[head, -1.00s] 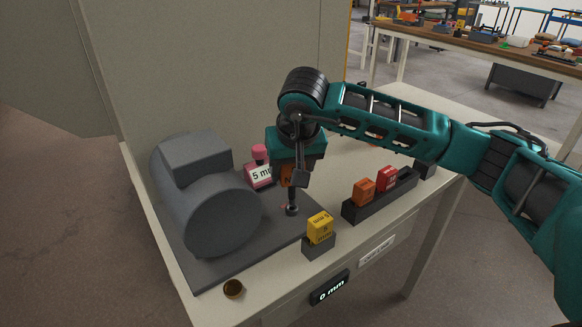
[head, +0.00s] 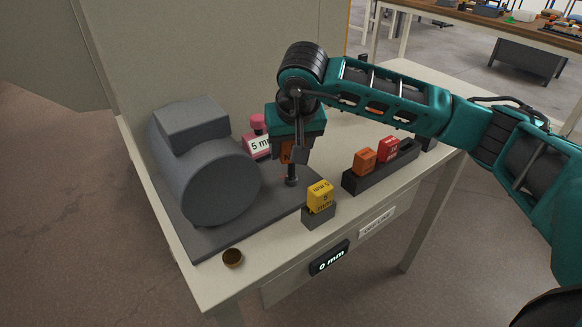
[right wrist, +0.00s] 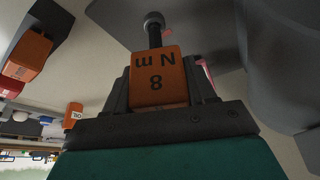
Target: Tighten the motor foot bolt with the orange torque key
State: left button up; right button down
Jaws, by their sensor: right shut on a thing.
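The grey motor (head: 205,175) lies on a dark foot plate (head: 215,232) at the table's left. My right gripper (head: 287,150) is above the plate's right side, shut on the orange torque key (head: 285,155). The key points down, and its dark shaft (head: 291,175) ends at the plate where the foot bolt is. The bolt itself cannot be told apart from the shaft's end. My left gripper is not in view.
A yellow block (head: 320,197) sits in a small holder. A dark rack (head: 380,174) holds orange and red blocks.

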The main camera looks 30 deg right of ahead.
dwell(0.4)
jog(key=shift+m+h, duration=0.3)
jog(key=shift+m, duration=0.3)
jog(key=shift+f+m+h, duration=0.1)
jog(key=shift+m+h, duration=0.2)
jog(key=shift+m, duration=0.6)
jog(key=shift+s, duration=0.1)
jog(key=m+g, duration=0.1)
jog(key=m, duration=0.2)
jog(key=shift+d+h, duration=0.1)
jog(key=shift+h, duration=0.3)
